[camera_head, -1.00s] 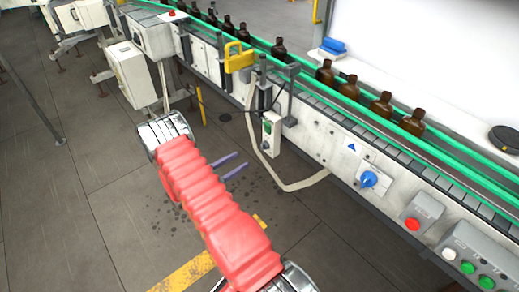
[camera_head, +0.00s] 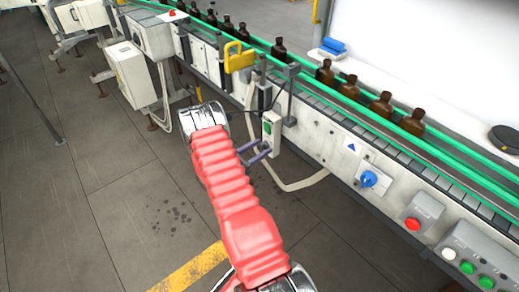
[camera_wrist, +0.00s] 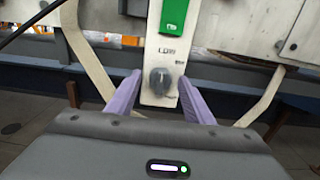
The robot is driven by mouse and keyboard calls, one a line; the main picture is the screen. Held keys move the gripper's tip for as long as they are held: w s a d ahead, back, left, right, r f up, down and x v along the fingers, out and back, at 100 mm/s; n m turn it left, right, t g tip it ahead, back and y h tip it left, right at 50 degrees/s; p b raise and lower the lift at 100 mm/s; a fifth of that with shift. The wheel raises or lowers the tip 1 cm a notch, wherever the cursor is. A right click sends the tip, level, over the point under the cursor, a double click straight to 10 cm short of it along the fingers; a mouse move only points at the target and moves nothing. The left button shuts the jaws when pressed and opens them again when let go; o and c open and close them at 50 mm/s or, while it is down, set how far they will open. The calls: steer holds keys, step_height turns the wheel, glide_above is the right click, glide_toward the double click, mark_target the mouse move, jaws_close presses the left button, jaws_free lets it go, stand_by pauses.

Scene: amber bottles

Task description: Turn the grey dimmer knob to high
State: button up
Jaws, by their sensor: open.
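The grey dimmer knob (camera_wrist: 160,81) sits low on a narrow pale control box (camera_wrist: 158,52), below a green part and a small printed label. In the head view the control box (camera_head: 271,130) hangs beside the conveyor frame, and the knob is too small there to make out clearly. My gripper (camera_wrist: 160,88) is open, with one purple finger to each side of the knob in the wrist view. I cannot tell whether the fingers touch it. In the head view my gripper (camera_head: 262,150) is at the lower part of the box.
A conveyor with green rails (camera_head: 345,92) carries several amber bottles (camera_head: 348,88). A blue rotary switch (camera_head: 369,179), a red button (camera_head: 412,224) and a button panel (camera_head: 478,262) are on its front. A pale cable (camera_head: 299,185) loops below the box.

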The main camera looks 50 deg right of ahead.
steer(key=shift+c, duration=0.4)
steer(key=c, duration=0.9)
steer(key=shift+c, duration=0.2)
